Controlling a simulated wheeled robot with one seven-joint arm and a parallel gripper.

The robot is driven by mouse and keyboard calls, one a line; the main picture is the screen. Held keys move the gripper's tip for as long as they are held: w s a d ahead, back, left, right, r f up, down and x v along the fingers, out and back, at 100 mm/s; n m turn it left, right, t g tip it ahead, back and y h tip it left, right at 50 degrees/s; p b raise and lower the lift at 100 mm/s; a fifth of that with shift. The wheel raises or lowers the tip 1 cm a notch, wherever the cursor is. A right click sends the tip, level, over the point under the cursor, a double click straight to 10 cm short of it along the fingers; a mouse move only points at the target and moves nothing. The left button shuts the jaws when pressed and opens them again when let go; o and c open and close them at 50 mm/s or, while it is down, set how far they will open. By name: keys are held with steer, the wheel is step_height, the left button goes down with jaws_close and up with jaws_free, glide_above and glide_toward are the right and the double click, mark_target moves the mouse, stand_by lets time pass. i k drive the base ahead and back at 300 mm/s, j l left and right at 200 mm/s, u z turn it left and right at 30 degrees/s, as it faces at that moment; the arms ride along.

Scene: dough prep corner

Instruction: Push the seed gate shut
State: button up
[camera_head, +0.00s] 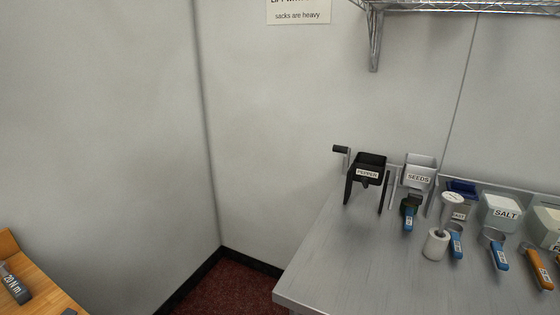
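The seed dispenser (421,160) is a light grey hopper labelled SEEDS, standing near the back left part of the steel counter. Its gate is too small to make out, so I cannot tell whether it is open or shut. A blue-handled scoop (408,219) with a dark cup sits just below and in front of the dispenser. My gripper is not in view.
A black PEPPER hopper (370,162) with a side crank stands left of the seeds. The counter's (335,270) front left is clear. A wire shelf (450,7) hangs above.

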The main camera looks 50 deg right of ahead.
mark_target(415, 197)
steer(key=z, duration=1.6)
